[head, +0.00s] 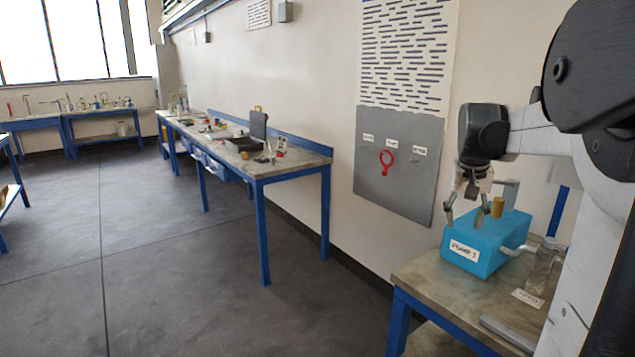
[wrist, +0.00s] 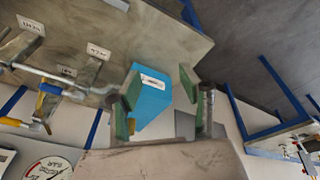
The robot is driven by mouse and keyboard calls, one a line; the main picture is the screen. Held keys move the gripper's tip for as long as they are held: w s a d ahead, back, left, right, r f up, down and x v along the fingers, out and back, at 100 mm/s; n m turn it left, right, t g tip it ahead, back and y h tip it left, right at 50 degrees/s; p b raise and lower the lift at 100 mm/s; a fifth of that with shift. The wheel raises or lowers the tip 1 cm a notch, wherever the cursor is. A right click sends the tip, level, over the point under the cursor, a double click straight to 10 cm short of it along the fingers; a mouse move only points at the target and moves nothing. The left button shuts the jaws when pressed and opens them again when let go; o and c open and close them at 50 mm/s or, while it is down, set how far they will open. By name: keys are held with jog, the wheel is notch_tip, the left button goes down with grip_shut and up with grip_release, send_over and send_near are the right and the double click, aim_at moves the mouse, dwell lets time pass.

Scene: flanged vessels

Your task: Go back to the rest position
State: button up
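My gripper (head: 464,219) is open and hangs from my arm at the right of the head view, with nothing seen between its fingers. Its fingertips overlap the upper left part of a blue box (head: 482,252) labelled as a pump, so I cannot tell the exact gap. In the wrist view my gripper (wrist: 159,80) shows two green-padded fingers spread wide. The blue box (wrist: 152,103) lies beyond them, partly hidden by the left finger. A yellow-brown cylinder (head: 497,207) stands at the box's top.
The box stands on a blue-legged workbench (head: 418,272) beside a glass vessel (head: 543,268). A wall panel with a red ring (head: 387,158) is behind. In the wrist view, labelled pipework (wrist: 65,85) and a dial gauge (wrist: 48,168) lie left. Open floor (head: 190,280) extends left.

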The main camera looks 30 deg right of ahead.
jog(key=w+a+f+n+t+y+b, duration=0.1)
jog(key=w+a+n, duration=0.1)
jog(key=a, duration=0.8)
jog(key=w+a+f+n+t+b, duration=0.1)
jog(key=w+a+f+n+t, duration=0.15)
jog(key=a, duration=0.75)
jog(key=w+a+f+n+t+y, duration=0.1)
jog(key=w+a+n, duration=0.1)
jog(key=a, duration=0.8)
jog(key=s+a+n+p, duration=0.1)
jog(key=s+a+p, duration=0.1)
jog(key=s+a, duration=0.4)
jog(key=s+a+f+n+t+p, duration=0.1)
jog(key=s+a+p, duration=0.2)
jog(key=s+a, duration=0.3)
jog(key=shift+a+f, duration=0.3)
jog(key=shift+a, duration=0.9)
jog(key=shift+n, duration=0.25)
notch_tip(320, 180, down, 10)
jog(key=b, duration=0.9)
jog(key=shift+b, duration=0.35)
